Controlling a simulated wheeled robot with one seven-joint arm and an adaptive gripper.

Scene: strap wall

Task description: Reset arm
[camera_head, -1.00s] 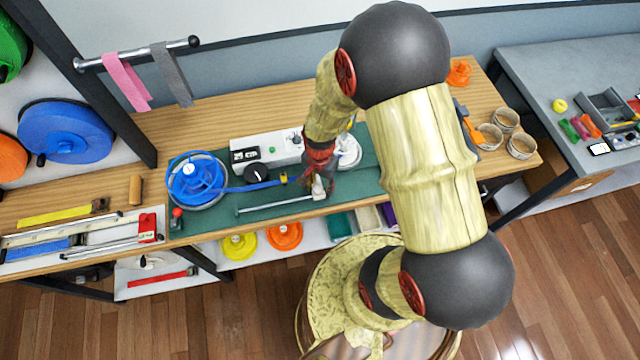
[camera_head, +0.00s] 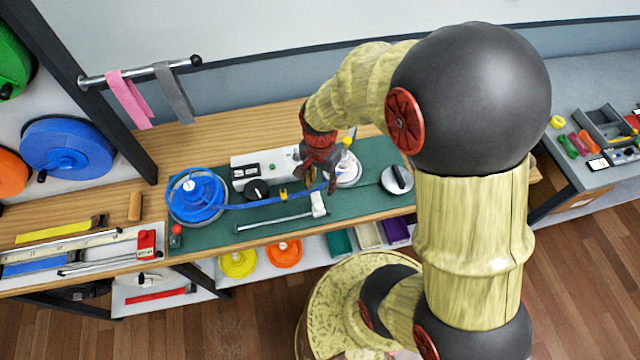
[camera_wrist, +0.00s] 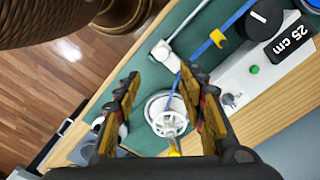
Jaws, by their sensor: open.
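My gripper (camera_head: 322,181) hangs above the green mat (camera_head: 262,229) on the wooden bench. In the wrist view its two fingers (camera_wrist: 163,98) stand apart with nothing held between them. A white spool (camera_wrist: 165,112) shows beyond and between the fingers, on the bench below. A blue strap (camera_head: 262,202) runs from the blue reel (camera_head: 196,196) on the left across the mat toward the white spool, with a yellow clip (camera_head: 283,194) on it. My gripper hides part of the strap's right end and the spool in the head view.
A grey-white control box (camera_head: 248,160) with a black dial stands behind the strap. A metal rod with a white end block (camera_head: 318,204) lies in front. A round silver-and-black item (camera_head: 397,180) sits to the right. Pink and grey straps hang from a rail (camera_head: 140,72).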

